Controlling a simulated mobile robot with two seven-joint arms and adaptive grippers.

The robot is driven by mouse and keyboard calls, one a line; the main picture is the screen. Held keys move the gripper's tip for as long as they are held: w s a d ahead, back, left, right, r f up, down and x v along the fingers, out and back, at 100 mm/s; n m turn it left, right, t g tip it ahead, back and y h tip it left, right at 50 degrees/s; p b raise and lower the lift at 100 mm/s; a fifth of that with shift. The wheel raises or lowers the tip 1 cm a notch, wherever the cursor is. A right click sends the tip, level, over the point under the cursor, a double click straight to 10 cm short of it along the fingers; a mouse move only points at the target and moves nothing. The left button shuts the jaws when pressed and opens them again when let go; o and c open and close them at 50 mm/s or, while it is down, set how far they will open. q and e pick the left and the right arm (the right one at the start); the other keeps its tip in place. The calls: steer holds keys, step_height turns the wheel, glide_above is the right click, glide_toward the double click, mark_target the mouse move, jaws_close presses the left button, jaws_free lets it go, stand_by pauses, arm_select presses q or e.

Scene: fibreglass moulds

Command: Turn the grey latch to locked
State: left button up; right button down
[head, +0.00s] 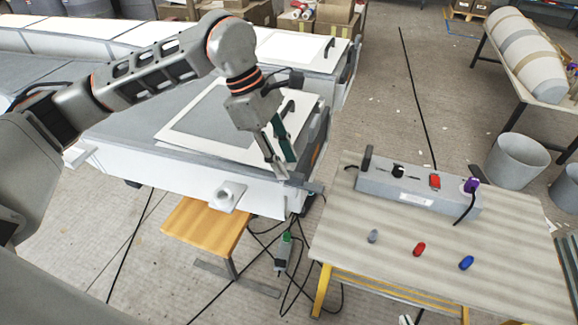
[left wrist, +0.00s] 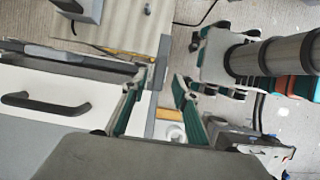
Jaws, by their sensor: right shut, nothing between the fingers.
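The grey latch (head: 312,186) looks like a flat bar at the near right corner of the white mould table. In the left wrist view the grey bar (left wrist: 152,120) shows in the gap between my finger tips. My left gripper (head: 278,160) points down just above this corner. Its fingers (left wrist: 158,82) are apart, one on each side of the bar in the picture; contact cannot be told. Part of the latch is hidden by the fingers in the head view. Only a small tip of my right gripper (head: 406,319) shows at the bottom edge, shut and away from the latch.
A white bracket with a round knob (head: 228,196) sits on the mould's front side, above an orange stool (head: 205,228). To the right, a workbench (head: 350,235) carries a grey control box (head: 400,186) and several small coloured pieces. Cables lie on the floor between.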

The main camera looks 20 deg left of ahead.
mark_target(301, 181)
arm_select(q)
steer(key=shift+x, duration=1.35)
jaws_close()
steer(key=shift+d, duration=0.1)
